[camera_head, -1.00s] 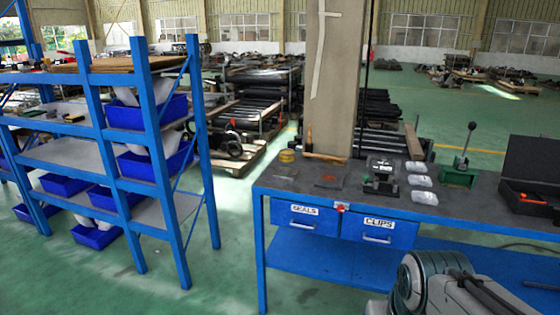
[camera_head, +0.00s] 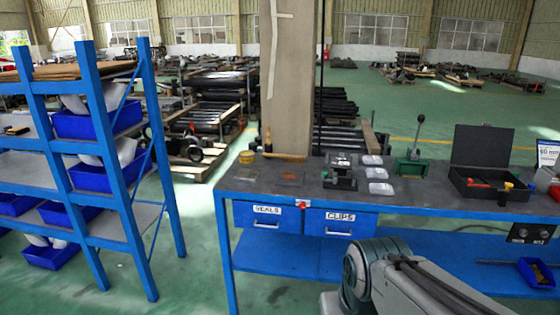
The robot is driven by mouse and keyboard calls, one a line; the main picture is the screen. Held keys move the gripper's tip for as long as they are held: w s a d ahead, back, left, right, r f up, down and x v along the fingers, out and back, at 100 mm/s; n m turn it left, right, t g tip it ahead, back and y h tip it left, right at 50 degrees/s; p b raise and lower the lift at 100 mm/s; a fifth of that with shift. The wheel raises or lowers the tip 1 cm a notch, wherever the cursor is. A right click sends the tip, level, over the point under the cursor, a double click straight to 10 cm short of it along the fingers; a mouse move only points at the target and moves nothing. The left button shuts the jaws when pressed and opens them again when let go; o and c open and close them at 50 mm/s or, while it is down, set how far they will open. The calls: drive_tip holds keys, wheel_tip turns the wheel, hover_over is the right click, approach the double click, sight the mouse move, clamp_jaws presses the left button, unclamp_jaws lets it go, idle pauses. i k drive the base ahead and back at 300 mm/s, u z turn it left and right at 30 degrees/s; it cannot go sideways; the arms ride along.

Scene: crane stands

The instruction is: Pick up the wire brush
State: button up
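I cannot clearly make out a wire brush in the head view. A small tan-handled item (camera_head: 267,140) stands upright at the bench's back edge by the pillar, and is too small to identify. A small dark and yellowish item (camera_head: 15,130) lies on the blue rack's upper shelf at far left, also unclear. The workbench (camera_head: 440,197) has a dark top and blue frame. My arm's links show at the lower right, in front of the bench. My gripper is out of view.
A blue rack (camera_head: 115,180) with blue bins stands left. The bench holds a yellow tin (camera_head: 247,157), clear packets, a green lever tool (camera_head: 412,165) and an open black case (camera_head: 482,160). A pillar (camera_head: 287,80) rises behind it. Green floor lies free between rack and bench.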

sight(296, 159)
drive_tip(key=u, duration=0.45)
drive_tip(key=i, duration=0.75)
drive_tip(key=u, duration=0.4)
drive_tip(key=i, duration=0.85)
drive_tip(key=z, duration=0.8)
drive_tip(key=i, duration=0.7)
drive_tip(key=z, duration=0.55)
